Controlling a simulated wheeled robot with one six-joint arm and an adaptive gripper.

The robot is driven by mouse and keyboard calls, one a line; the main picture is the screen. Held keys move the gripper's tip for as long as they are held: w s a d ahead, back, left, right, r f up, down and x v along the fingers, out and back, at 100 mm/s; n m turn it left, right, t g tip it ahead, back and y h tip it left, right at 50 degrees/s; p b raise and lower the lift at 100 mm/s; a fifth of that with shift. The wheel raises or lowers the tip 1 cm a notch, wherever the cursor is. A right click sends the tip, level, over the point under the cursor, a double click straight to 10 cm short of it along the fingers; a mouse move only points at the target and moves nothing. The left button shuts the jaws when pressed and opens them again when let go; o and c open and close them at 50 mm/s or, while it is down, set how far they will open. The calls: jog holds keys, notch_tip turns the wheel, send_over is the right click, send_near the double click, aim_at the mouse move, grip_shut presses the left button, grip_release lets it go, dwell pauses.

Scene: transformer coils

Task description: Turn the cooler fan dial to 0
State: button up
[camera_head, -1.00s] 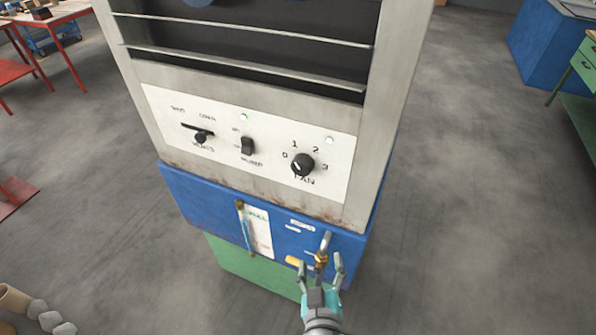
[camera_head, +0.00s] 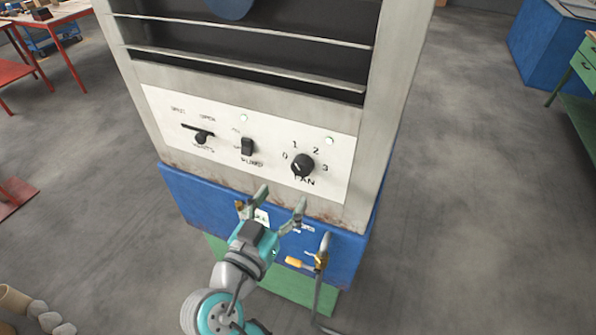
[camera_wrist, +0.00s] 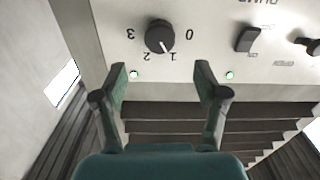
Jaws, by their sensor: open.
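The fan dial (camera_head: 302,165) is a round black knob on the white panel, with 0, 1, 2 and 3 around it and FAN below. In the wrist view, which shows the panel upside down, the dial (camera_wrist: 160,36) has a small pale mark that seems to point near 1. My gripper (camera_head: 282,200) is open and empty, below and left of the dial in the head view. In the wrist view the fingers (camera_wrist: 160,72) stand apart, with the dial beyond the gap between their tips. They do not appear to touch it.
Left of the dial are a black rocker switch (camera_head: 247,146) and a sliding lever (camera_head: 200,136). Below, the blue base (camera_head: 190,196) carries a pipe valve with a yellow handle (camera_head: 295,262). Slats lie above the panel.

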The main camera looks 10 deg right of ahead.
aim_at(300, 170)
jog(key=x, duration=0.8)
jog(key=shift+w+d, duration=0.1)
jog(key=shift+w, duration=0.05)
jog(key=shift+c, duration=0.2)
jog(key=c, duration=1.1)
